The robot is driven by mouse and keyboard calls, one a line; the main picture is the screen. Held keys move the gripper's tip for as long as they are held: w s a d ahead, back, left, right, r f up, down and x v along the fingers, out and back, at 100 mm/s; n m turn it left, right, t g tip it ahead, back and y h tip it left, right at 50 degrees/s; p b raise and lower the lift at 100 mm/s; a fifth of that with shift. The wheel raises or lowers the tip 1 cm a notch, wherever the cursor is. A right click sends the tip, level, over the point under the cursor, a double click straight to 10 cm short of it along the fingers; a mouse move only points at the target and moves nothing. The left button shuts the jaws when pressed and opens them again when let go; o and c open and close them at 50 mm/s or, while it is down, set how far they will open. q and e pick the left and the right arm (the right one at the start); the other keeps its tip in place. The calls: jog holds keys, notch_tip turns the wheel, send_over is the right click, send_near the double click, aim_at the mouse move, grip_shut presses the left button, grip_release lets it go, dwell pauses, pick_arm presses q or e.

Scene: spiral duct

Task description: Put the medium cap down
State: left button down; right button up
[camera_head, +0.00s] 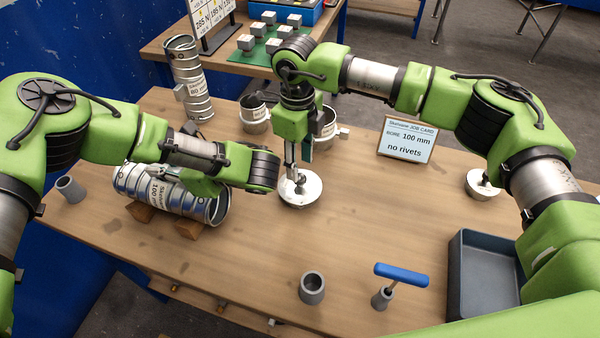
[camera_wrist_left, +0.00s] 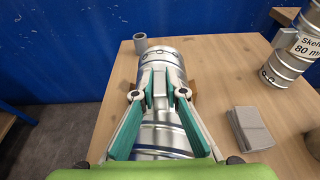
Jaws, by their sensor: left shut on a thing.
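The medium cap (camera_head: 300,194), a round silvery disc, is at or just above the middle of the table. My right gripper (camera_head: 298,178) points down over it, with its narrow fingers at the cap's centre, seemingly shut on its knob. Whether the cap touches the wood is hard to tell. My left gripper (camera_wrist_left: 160,88) is shut on the upper part of the lying duct marked 100 mm (camera_head: 207,210). The duct also fills the middle of the left wrist view (camera_wrist_left: 163,135). The arm hides part of it in the head view.
Wooden blocks (camera_head: 188,229) support the duct. Another cap (camera_head: 481,188) lies at right, near a job card (camera_head: 408,140). Collars (camera_head: 255,118), an upright duct (camera_head: 193,85), a grey cup (camera_head: 312,288), a blue-handled tool (camera_head: 401,274) and a tray (camera_head: 455,275) stand around. The table centre-right is clear.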

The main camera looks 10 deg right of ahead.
notch_tip(320, 180, up, 6)
jog(key=shift+r, duration=0.15)
jog(key=shift+a, duration=0.1)
pick_arm(q)
jog(key=c, duration=2)
grip_release()
jog(key=shift+o, duration=0.2)
